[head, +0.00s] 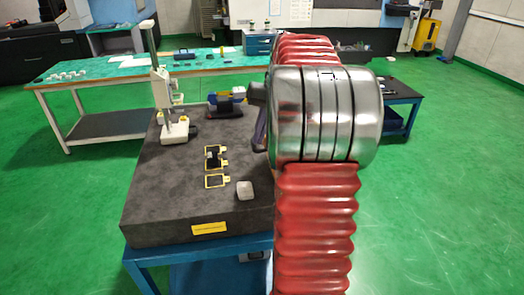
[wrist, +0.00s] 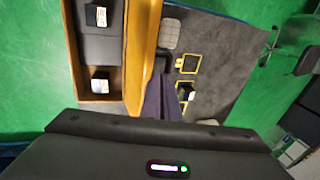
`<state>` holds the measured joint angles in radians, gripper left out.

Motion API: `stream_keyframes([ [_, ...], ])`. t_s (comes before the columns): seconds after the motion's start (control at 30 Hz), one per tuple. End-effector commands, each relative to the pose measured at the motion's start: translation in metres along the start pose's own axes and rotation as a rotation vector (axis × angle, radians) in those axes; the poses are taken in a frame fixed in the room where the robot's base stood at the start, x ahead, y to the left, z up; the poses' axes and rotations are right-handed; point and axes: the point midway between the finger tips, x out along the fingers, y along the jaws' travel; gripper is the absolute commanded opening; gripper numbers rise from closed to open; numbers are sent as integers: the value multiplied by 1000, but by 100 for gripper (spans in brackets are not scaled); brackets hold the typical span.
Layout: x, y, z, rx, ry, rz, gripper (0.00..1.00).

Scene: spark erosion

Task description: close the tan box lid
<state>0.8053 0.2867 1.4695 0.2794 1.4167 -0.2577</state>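The tan box (wrist: 73,60) lies open at the upper left of the wrist view, with a grey interior. Its lid (wrist: 142,45) stands raised along the box's right side, seen nearly edge-on. My gripper (wrist: 161,84) shows as dark fingers close together, just right of the lid's lower part. Nothing shows between them. I cannot tell whether they touch the lid. In the head view my gripper (head: 261,132) is partly hidden by my wrist, and the box is hidden behind my arm.
In the box are a black-and-white item (wrist: 96,16) and a white item (wrist: 99,84). On the dark slab (head: 160,215) are yellow frames (head: 215,181), a grey block (head: 245,190) and a measuring stand (head: 174,130). A long green-topped table (head: 110,72) stands behind.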

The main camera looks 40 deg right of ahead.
Motion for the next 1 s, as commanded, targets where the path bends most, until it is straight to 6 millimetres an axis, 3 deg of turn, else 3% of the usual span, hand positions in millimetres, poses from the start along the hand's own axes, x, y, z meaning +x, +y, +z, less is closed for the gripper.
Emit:
stream_keyframes([
  [0.03, 15, 24, 7, 18, -37, 30, 0],
  [1.0, 5, 45, 6, 18, -37, 30, 0],
])
